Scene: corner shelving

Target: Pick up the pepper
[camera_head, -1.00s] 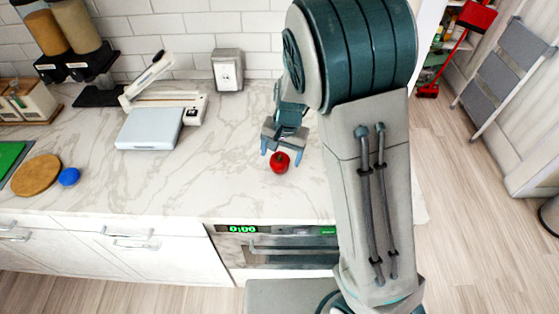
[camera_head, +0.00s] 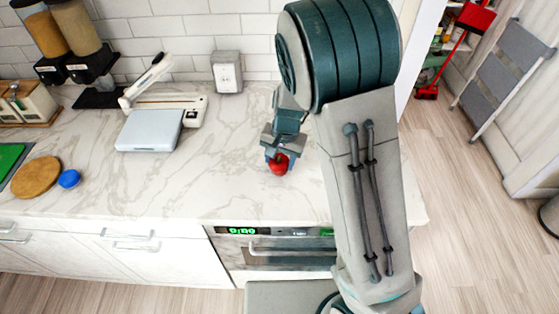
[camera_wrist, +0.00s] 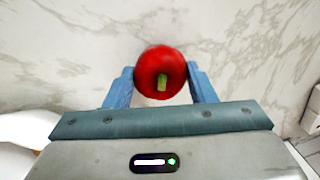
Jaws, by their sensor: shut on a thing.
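The pepper is red and round with a short green stem. In the head view the pepper (camera_head: 279,164) is on or just above the marble counter, near its front right part. In the wrist view the pepper (camera_wrist: 160,72) sits between the two blue fingers, stem facing the camera. My gripper (camera_head: 279,160) is over the pepper with its fingers at both sides. In the wrist view my gripper (camera_wrist: 160,84) is shut on the pepper. I cannot tell whether the pepper touches the counter.
The marble counter (camera_head: 210,185) is clear around the pepper. A white scale-like device (camera_head: 150,130) stands to the left. A round wooden board (camera_head: 36,177) and a blue ball (camera_head: 69,179) lie further left. An oven (camera_head: 285,250) is below the counter.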

